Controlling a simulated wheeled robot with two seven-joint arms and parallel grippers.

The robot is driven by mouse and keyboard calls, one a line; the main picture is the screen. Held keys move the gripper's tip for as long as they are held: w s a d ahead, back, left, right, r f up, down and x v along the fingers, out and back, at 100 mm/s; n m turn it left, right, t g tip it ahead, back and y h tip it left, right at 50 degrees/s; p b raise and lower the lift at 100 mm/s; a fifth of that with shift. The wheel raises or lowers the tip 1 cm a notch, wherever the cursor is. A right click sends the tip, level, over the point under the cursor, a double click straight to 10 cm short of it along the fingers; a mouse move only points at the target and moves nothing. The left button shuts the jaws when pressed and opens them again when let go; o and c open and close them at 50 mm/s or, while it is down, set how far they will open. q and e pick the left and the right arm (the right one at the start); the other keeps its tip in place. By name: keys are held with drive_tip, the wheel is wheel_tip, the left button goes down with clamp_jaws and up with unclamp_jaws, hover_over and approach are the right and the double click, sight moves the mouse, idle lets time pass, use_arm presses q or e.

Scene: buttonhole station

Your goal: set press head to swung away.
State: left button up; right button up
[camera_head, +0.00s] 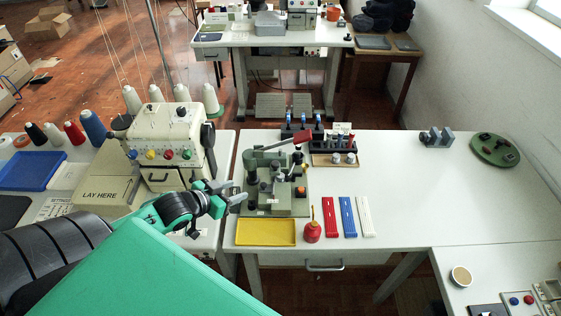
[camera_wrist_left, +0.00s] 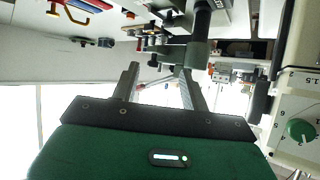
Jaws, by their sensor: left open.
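The grey-green hand press (camera_head: 275,185) stands on the white table, just right of the overlock machine. Its press head (camera_head: 268,157) is an arm at the top of the post, with a red-ended lever (camera_head: 303,137) reaching right. The head appears to lie over the base, but its exact swing angle is hard to tell. My left gripper (camera_head: 238,192) is open and empty at the press's left side; contact cannot be told. In the left wrist view the open fingers (camera_wrist_left: 159,78) point toward the press's dark green post (camera_wrist_left: 197,52). My right gripper is not in view.
A yellow tray (camera_head: 265,232), a red oil bottle (camera_head: 312,231) and red, blue and white strips lie in front of the press. A tool rack (camera_head: 318,138) stands behind it. The overlock machine (camera_head: 170,140) is close on the left. The table's right part is mostly clear.

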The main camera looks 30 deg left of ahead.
use_arm(q)
wheel_tip(320, 180, up, 4)
drive_tip(key=w+f, duration=0.1)
drive_tip(key=w, duration=0.1)
drive_tip(key=t+h+p, duration=0.1)
drive_tip(key=p, duration=0.2)
approach(273, 165)
drive_tip(key=x, duration=0.6)
drive_tip(key=shift+w, duration=0.35)
drive_tip(key=shift+x, duration=1.1)
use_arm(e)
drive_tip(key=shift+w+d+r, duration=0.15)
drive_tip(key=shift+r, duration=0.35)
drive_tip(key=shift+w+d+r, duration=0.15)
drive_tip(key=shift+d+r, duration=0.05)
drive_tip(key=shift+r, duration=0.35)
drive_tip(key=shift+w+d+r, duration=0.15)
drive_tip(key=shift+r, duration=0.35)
use_arm(q)
drive_tip(key=shift+s+f, duration=0.1)
drive_tip(key=c, duration=0.9)
clamp_jaws()
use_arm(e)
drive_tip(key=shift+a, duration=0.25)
